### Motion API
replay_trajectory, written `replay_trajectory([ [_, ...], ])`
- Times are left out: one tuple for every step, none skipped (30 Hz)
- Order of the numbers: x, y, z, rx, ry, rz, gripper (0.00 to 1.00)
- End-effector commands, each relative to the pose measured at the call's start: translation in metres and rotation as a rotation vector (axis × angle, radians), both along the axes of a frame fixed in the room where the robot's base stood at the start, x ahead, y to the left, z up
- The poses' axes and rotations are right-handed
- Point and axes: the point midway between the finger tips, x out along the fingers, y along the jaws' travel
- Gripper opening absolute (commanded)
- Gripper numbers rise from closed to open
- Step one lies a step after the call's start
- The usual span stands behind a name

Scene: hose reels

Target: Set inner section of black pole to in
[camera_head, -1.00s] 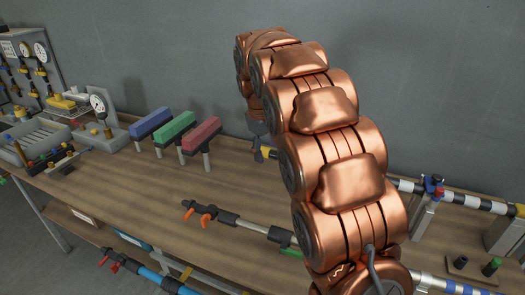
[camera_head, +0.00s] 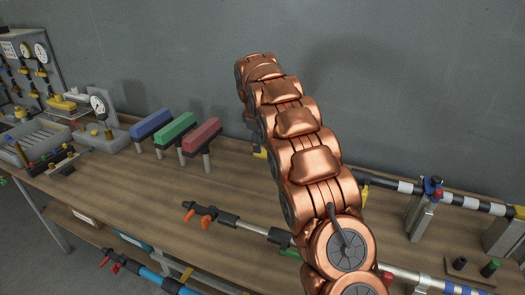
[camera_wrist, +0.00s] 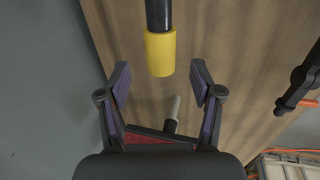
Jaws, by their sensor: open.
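The black pole shows in the wrist view as a dark rod (camera_wrist: 158,14) with a yellow end piece (camera_wrist: 160,52). My gripper (camera_wrist: 160,72) is open, one finger on each side of the yellow end, with visible gaps at both sides. In the head view, the black pole with white bands (camera_head: 404,187) lies along the back of the bench, with a yellow collar (camera_head: 364,192) just right of my arm. My arm hides its middle and most of my gripper. A little yellow shows left of my arm.
Blue (camera_head: 151,122), green (camera_head: 174,130) and red (camera_head: 201,136) blocks stand on posts to the left. A pole with orange handles (camera_head: 205,214) lies in front. A stand (camera_head: 424,212) with a blue-and-red clamp supports the right side. A wall (camera_head: 420,90) rises behind the bench.

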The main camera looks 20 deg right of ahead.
Motion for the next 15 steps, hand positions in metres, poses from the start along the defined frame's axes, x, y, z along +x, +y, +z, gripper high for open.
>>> replay_trajectory([
  [0.000, -0.001, -0.005, 0.001, 0.005, -0.001, 0.65],
  [0.001, -0.002, -0.009, 0.001, 0.006, -0.001, 0.65],
  [0.002, -0.004, -0.015, 0.001, 0.006, -0.001, 0.65],
  [0.003, -0.004, -0.020, 0.001, 0.006, -0.001, 0.65],
  [0.003, -0.005, -0.025, 0.002, 0.008, -0.002, 0.65],
  [0.003, -0.006, -0.031, 0.001, 0.009, -0.003, 0.65],
  [0.005, -0.007, -0.035, 0.001, 0.007, -0.002, 0.65],
  [0.006, -0.008, -0.038, 0.000, 0.005, -0.002, 0.65],
  [0.007, -0.009, -0.042, 0.000, 0.002, -0.002, 0.65],
  [0.008, -0.010, -0.045, 0.001, 0.002, -0.002, 0.65],
  [0.008, -0.010, -0.047, 0.000, 0.002, -0.002, 0.65],
  [0.009, -0.010, -0.050, 0.000, 0.002, -0.002, 0.65],
  [0.009, -0.010, -0.051, 0.000, 0.002, -0.002, 0.65],
  [0.009, -0.011, -0.053, 0.000, 0.002, -0.002, 0.65],
  [0.009, -0.011, -0.053, 0.000, 0.001, -0.002, 0.65],
])
